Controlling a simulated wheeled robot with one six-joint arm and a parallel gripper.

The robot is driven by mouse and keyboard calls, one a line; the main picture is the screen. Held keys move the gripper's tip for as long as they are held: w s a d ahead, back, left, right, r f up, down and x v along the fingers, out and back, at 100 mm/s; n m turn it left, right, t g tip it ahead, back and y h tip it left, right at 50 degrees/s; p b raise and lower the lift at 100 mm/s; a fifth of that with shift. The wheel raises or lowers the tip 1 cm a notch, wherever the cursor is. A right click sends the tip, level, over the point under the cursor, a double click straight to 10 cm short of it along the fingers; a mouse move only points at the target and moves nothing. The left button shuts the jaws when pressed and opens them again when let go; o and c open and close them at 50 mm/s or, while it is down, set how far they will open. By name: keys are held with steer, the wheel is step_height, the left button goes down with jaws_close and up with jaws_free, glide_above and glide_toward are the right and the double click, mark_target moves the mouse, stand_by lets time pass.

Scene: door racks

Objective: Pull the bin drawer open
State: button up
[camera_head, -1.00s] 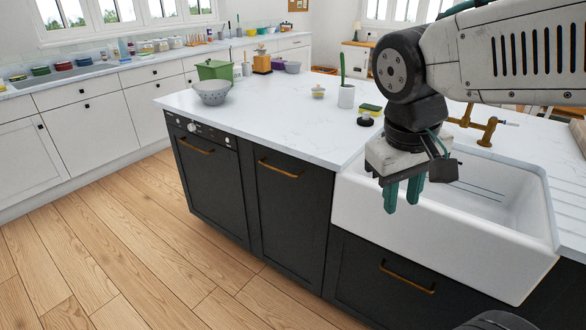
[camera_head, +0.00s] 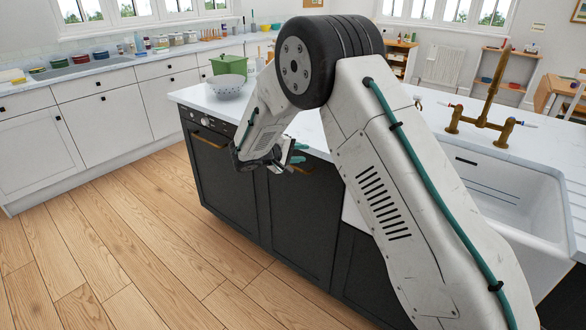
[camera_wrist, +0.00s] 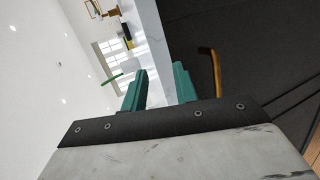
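The dark drawer front (camera_head: 298,225) with a brass handle (camera_head: 305,170) stands between the dishwasher and the sink, and it is shut. My gripper (camera_head: 297,153) is in front of its upper part, near the countertop edge, and partly covers the handle. In the wrist view the two green fingers (camera_wrist: 158,88) stand apart with nothing between them. The handle (camera_wrist: 213,70) shows in that view to the right of the fingers, close to the right one and outside the gap. The dark front (camera_wrist: 245,50) fills the upper right there.
The dishwasher (camera_head: 220,180) with its own brass handle is on the left. The white countertop (camera_head: 310,130) overhangs above, with a bowl (camera_head: 227,87) and green box (camera_head: 226,66). The sink (camera_head: 510,210) is at the right. The wooden floor (camera_head: 140,250) in front is clear.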

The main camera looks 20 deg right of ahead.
mark_target(293, 166)
steer(key=w+a+f+n+t, duration=0.25)
steer(key=w+a+f, duration=0.25)
steer(key=f, duration=0.5)
steer(key=shift+t, duration=0.45)
steer(key=x, duration=0.7)
steer(key=shift+w+f, duration=0.25)
steer(key=shift+w, duration=0.1)
jaws_close()
